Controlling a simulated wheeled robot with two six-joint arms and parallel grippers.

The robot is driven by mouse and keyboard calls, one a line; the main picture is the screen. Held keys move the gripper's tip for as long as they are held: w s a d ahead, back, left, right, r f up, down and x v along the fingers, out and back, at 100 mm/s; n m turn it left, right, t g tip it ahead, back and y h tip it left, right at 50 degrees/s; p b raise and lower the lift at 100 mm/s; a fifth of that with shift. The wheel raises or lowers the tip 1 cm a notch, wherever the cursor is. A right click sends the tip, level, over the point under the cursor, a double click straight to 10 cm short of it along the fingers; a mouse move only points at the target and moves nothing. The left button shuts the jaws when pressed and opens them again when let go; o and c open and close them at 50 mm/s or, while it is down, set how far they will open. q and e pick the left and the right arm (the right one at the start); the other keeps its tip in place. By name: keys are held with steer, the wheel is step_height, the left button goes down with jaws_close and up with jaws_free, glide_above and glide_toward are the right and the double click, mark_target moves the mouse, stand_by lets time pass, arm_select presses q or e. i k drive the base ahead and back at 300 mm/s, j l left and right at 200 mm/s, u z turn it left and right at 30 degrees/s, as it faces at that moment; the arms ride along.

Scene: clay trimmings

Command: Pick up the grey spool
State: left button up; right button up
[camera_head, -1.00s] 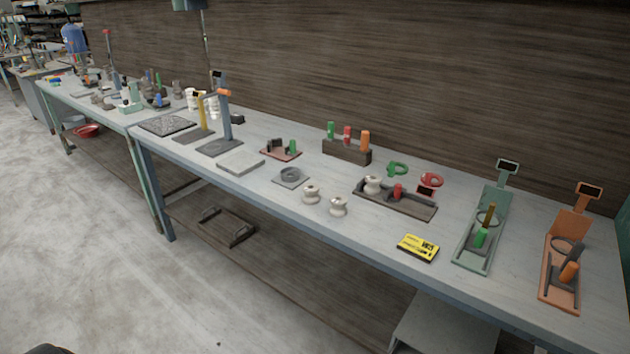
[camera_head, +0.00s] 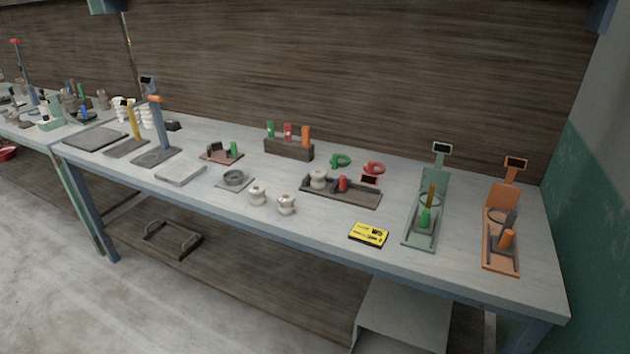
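Two pale grey-beige spools stand side by side near the front edge of the bench in the head view: a left spool (camera_head: 258,195) and a right spool (camera_head: 286,205). A third similar spool (camera_head: 318,179) sits at the left end of a dark tray (camera_head: 355,196). A darker grey round piece (camera_head: 234,178) rests on a flat grey plate just left of the spools. I cannot tell from colour alone which of these is the grey spool. Neither of my grippers is in view.
A yellow box (camera_head: 369,235) lies near the front edge. A green stand (camera_head: 428,205) and an orange stand (camera_head: 501,235) are at the right. A wooden block with coloured cylinders (camera_head: 289,149) stands behind. A green-grey wall (camera_head: 590,200) closes the right side.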

mark_target(318, 175)
steer(key=i+j, duration=0.25)
steer(key=j, duration=0.15)
steer(key=i+j+z, duration=0.15)
steer(key=i+j, duration=0.35)
steer(key=j, duration=0.3)
